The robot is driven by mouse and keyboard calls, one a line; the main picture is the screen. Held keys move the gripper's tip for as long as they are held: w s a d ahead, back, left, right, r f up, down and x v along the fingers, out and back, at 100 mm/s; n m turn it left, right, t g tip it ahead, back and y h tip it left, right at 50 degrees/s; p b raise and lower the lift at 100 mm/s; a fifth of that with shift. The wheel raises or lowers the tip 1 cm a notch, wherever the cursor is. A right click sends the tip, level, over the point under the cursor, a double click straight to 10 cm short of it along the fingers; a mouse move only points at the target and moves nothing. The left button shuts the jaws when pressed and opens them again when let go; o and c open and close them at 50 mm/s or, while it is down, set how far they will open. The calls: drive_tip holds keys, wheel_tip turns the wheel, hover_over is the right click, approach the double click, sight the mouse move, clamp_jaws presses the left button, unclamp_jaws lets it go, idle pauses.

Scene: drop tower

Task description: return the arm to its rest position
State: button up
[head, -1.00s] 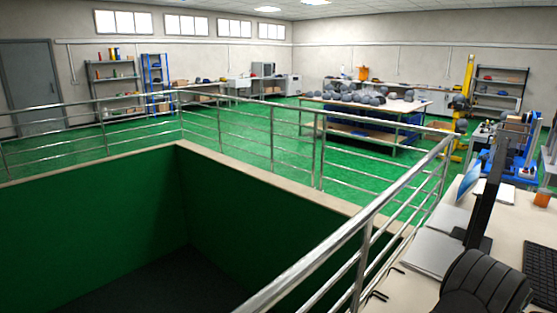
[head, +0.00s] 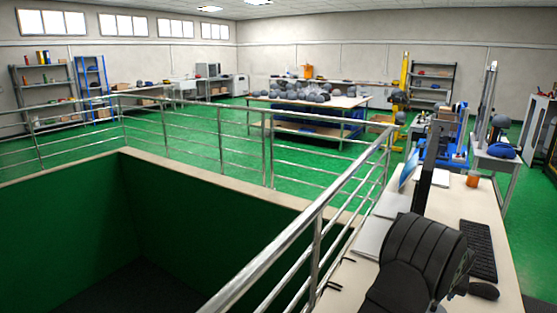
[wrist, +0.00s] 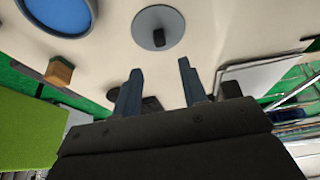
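My gripper (wrist: 160,68) shows in the wrist view as two bluish-grey fingers standing apart. It is open, with nothing between the fingers. Beyond the fingers lies a pale surface with a round grey disc (wrist: 150,25) on it, which bears a small dark piece. I cannot tell how far the fingertips are from this surface. I cannot make out my gripper in the head view.
In the wrist view a blue round thing (wrist: 58,14), a brown block (wrist: 59,71) and a green panel (wrist: 28,132) lie left.

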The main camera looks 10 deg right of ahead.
drive_tip(key=x, duration=0.8)
drive_tip(key=shift+w+d+f, duration=0.1)
drive_tip(key=shift+w+f, duration=0.1)
drive_tip(key=shift+f, duration=0.05)
drive_tip(key=shift+w+d+f, duration=0.1)
drive_tip(key=shift+d, duration=0.05)
wheel_tip(320, 180, up, 4)
drive_tip(key=shift+f, duration=0.1)
drive_tip(key=s+r, duration=0.5)
drive_tip(key=s, duration=0.8)
drive_tip(key=s+r, duration=0.5)
drive_tip(key=s, duration=0.8)
drive_tip(key=w+f, duration=0.2)
drive_tip(key=w, duration=0.1)
drive_tip(key=w+f, duration=0.3)
drive_tip(key=w, duration=0.1)
drive_tip(key=w+f, duration=0.3)
drive_tip(key=w, duration=0.1)
drive_tip(key=shift+w+d+f, duration=0.15)
drive_tip(key=shift+w+d, duration=0.05)
drive_tip(key=shift+d, duration=0.15)
drive_tip(key=shift+f, duration=0.3)
